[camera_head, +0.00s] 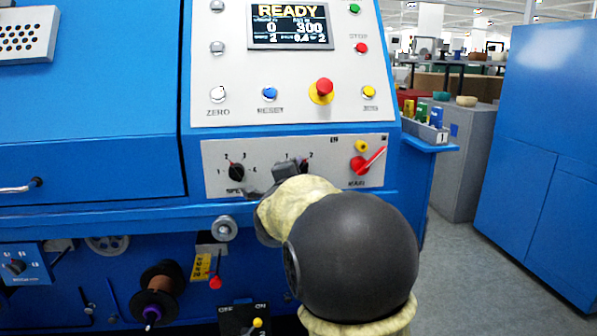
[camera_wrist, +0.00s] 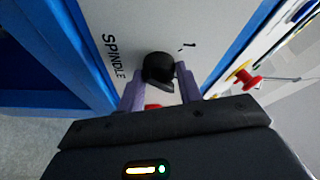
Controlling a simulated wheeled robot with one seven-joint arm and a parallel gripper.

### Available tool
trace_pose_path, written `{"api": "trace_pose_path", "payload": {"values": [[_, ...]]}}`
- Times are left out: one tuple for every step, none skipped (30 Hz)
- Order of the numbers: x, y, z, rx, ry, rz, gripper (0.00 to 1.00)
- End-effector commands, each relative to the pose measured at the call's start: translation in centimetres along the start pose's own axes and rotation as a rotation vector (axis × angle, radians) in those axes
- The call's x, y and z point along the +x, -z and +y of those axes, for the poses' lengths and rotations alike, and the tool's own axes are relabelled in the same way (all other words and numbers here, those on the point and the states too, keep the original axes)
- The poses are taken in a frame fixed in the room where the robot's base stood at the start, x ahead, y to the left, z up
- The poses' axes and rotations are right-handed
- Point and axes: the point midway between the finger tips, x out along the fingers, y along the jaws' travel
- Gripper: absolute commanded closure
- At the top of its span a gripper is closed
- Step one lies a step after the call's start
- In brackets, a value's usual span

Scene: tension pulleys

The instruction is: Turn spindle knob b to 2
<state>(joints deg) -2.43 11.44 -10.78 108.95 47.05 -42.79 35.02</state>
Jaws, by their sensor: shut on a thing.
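The spindle knob (camera_wrist: 158,68) is a black round knob on a pale panel, beside the printed word SPINDLE in the wrist view. My gripper (camera_wrist: 160,88) has a finger on each side of it and is shut on it. A "1" mark shows beside the knob; a small red patch shows below it. In the head view my gripper (camera_head: 282,178) is at the middle of the control strip (camera_head: 210,155), and my arm hides most of the knob. Marks "1" and "2" show above it there. The knob's pointed position cannot be told.
Left of my gripper is another black knob (camera_head: 237,172) with several numbered marks. To the right is a red lever switch (camera_head: 366,163). Above are a READY display (camera_head: 289,26) and push buttons, including a red-topped yellow one (camera_head: 322,91). A blue cabinet (camera_head: 540,150) stands right, across open floor.

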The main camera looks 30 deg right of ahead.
Motion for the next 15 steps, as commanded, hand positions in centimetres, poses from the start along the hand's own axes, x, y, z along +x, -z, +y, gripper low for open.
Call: {"api": "trace_pose_path", "payload": {"values": [[-0.01,0.00,0.05,0.024,-0.014,-0.003,0.88],[0.00,0.01,0.05,0.037,-0.019,-0.004,0.88],[0.01,0.02,0.05,0.054,-0.025,-0.005,0.88],[0.01,0.03,0.06,0.065,-0.030,-0.005,0.88],[0.01,0.03,0.07,0.074,-0.034,-0.006,0.88],[0.01,0.02,0.09,0.084,-0.038,-0.007,0.88],[0.02,0.01,0.10,0.091,-0.041,-0.008,0.88],[0.02,0.01,0.10,0.096,-0.043,-0.008,0.88],[0.01,0.00,0.11,0.103,-0.046,-0.009,0.88],[0.01,0.00,0.12,0.106,-0.047,-0.009,0.88],[0.01,-0.01,0.13,0.109,-0.048,-0.009,0.88],[0.01,-0.01,0.14,0.112,-0.049,-0.009,0.88],[0.01,0.00,0.15,0.113,-0.050,-0.009,0.88],[0.01,-0.01,0.15,0.114,-0.050,-0.009,0.88],[0.01,0.00,0.16,0.114,-0.050,-0.009,0.88]]}}
